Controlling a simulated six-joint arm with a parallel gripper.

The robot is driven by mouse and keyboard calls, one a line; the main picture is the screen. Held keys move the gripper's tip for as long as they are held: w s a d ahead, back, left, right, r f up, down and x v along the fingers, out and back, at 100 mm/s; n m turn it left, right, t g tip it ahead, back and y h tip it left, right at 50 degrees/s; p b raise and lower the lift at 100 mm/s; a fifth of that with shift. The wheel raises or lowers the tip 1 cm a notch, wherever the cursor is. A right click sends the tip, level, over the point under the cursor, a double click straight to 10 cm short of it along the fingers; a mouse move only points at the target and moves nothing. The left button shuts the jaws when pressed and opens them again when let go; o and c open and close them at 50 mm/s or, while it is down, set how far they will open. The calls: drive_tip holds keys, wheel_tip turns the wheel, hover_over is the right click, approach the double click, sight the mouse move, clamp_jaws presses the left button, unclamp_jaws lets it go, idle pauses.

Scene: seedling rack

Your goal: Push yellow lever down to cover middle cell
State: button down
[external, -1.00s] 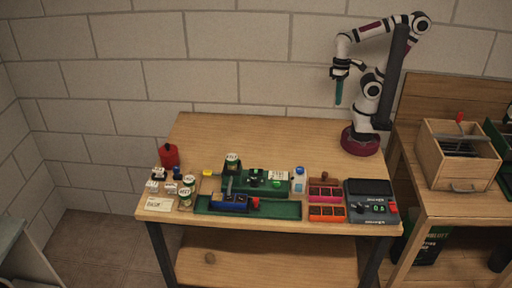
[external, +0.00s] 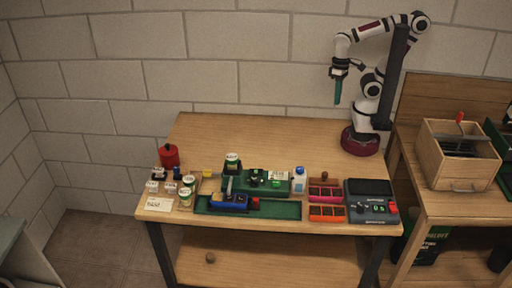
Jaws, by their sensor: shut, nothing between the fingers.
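A small yellow piece (external: 208,174) shows near the left end of the green rack (external: 264,189). It is too small to tell whether it is the lever, or how it is tilted. A blue block (external: 229,201) with a grey upright part sits in the long green tray (external: 280,210), with a red piece (external: 256,201) at its right. The middle cell cannot be made out. My gripper (external: 338,100), with teal fingers pointing down, is shut and empty. It is high above the back right of the table, well away from the rack.
Pink (external: 325,200) and orange (external: 327,220) trays and a grey device (external: 371,208) stand at the front right. A white bottle (external: 299,180) is beside the rack. Small jars (external: 185,199) and a red canister (external: 169,156) stand at left. The table's back half is clear.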

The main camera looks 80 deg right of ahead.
drive_tip(key=w+a+r+m+t+y, duration=0.1)
drive_tip(key=w+a+r+m+t, duration=0.2)
drive_tip(key=w, duration=1)
drive_tip(key=m+t+y, duration=0.3)
drive_tip(key=m+t, duration=0.1)
drive_tip(key=m, duration=0.6)
hover_over(209, 171)
wheel_tip(209, 171, down, 8)
drive_tip(key=shift+s, duration=0.1)
drive_tip(key=shift+f, duration=4.45)
drive_tip(key=shift+f, duration=0.4)
